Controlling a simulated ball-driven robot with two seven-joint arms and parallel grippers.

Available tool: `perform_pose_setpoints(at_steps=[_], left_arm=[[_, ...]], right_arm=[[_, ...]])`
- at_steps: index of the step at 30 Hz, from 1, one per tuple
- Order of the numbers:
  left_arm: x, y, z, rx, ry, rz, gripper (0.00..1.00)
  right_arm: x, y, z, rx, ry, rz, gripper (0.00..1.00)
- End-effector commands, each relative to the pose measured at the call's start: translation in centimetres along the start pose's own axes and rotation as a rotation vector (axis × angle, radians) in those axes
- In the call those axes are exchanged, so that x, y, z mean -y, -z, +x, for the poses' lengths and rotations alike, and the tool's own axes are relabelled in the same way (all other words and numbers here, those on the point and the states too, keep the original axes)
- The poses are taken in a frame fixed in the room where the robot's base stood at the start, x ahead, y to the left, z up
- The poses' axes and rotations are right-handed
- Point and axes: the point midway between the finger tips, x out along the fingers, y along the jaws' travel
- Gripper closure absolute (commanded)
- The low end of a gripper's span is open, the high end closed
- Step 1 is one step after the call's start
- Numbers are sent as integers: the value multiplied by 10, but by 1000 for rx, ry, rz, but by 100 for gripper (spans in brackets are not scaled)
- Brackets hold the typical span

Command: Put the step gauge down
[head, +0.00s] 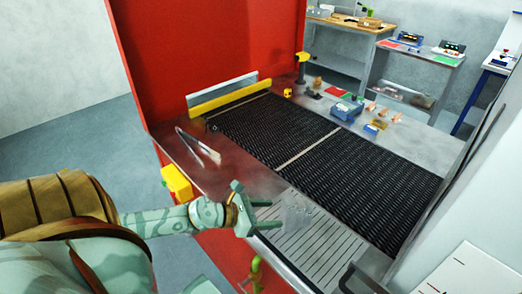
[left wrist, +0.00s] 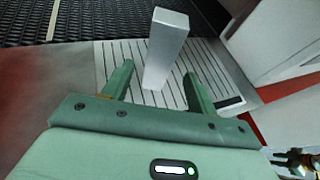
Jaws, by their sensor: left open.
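In the left wrist view a plain silver-grey block, which I take for the step gauge (left wrist: 165,45), stands long and upright between my left gripper's fingers. Its lower end is over the slotted light plate (left wrist: 112,55); I cannot tell if it touches the plate. My left gripper (left wrist: 158,88) is open, with a finger on each side of the block and gaps visible. In the head view my left gripper (head: 270,216) reaches over the near end of the plate (head: 325,246); the gauge is hard to make out there against the pale metal. My right gripper is not clearly seen.
The black mesh belt (head: 340,165) runs beyond the plate. Silver tongs (head: 198,146) lie on the bare metal to the left. A yellow box (head: 177,184) sits at the near edge. Several small items, including a blue box (head: 345,108), stand behind the belt.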

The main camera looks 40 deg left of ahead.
Motion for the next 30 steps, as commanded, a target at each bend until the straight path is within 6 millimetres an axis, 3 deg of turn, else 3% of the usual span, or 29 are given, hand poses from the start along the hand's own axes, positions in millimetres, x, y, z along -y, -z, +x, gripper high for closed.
perform_pose_setpoints(at_steps=[3,8,30], left_arm=[[0,3,-16,-1,0,-3,42],[0,1,-26,0,0,-1,42],[0,0,-27,1,-1,-1,42]], right_arm=[[1,-1,5,1,1,0,67],[1,-1,7,1,1,0,67],[0,0,6,-1,0,2,67]])
